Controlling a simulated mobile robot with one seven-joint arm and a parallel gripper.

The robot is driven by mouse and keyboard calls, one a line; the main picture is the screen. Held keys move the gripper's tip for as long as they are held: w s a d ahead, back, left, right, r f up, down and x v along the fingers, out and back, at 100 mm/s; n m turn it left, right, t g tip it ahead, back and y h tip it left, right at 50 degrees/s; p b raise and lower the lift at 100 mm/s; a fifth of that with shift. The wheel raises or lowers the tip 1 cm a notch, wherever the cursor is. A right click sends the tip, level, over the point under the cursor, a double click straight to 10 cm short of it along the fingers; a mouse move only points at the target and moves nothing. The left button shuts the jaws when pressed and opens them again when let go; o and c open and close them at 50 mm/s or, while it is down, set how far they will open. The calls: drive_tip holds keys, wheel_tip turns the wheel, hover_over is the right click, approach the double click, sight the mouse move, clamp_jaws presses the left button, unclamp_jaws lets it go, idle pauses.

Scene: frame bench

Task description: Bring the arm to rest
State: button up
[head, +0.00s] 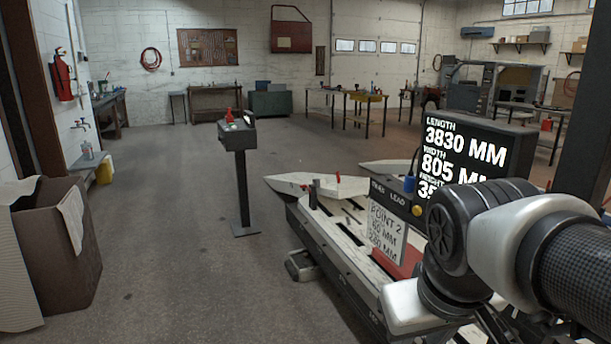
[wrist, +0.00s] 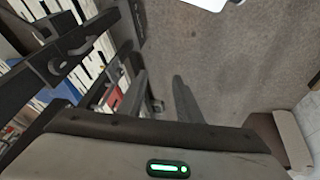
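My arm (head: 520,250) reaches in from the right edge in the head view, bent over the frame bench (head: 330,250). The white link at its lower end is in view there, but I cannot make out the fingers. In the wrist view my gripper (wrist: 160,92) shows two dark fingers apart, with bare floor between them and nothing held. The bench, with its slats and dark rails, lies to the left of the fingers in the wrist view (wrist: 88,42). I cannot tell the distance between fingers and bench.
A display (head: 470,160) reading length and width stands behind my arm. A dark pedestal (head: 241,170) stands left of the bench. A brown bin (head: 60,245) with cloths is at the left. Open concrete floor (head: 170,220) lies between bin and bench.

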wheel_tip(320, 180, up, 17)
drive_tip(key=s+a+m+t+p, duration=0.1)
drive_tip(key=s+p, duration=0.1)
drive_tip(key=p, duration=1.4)
drive_tip(key=shift+a+r+y+p, duration=0.15)
drive_tip(key=shift+a+y+p, duration=0.05)
drive_tip(key=shift+y+p, duration=0.2)
drive_tip(key=shift+d, duration=0.1)
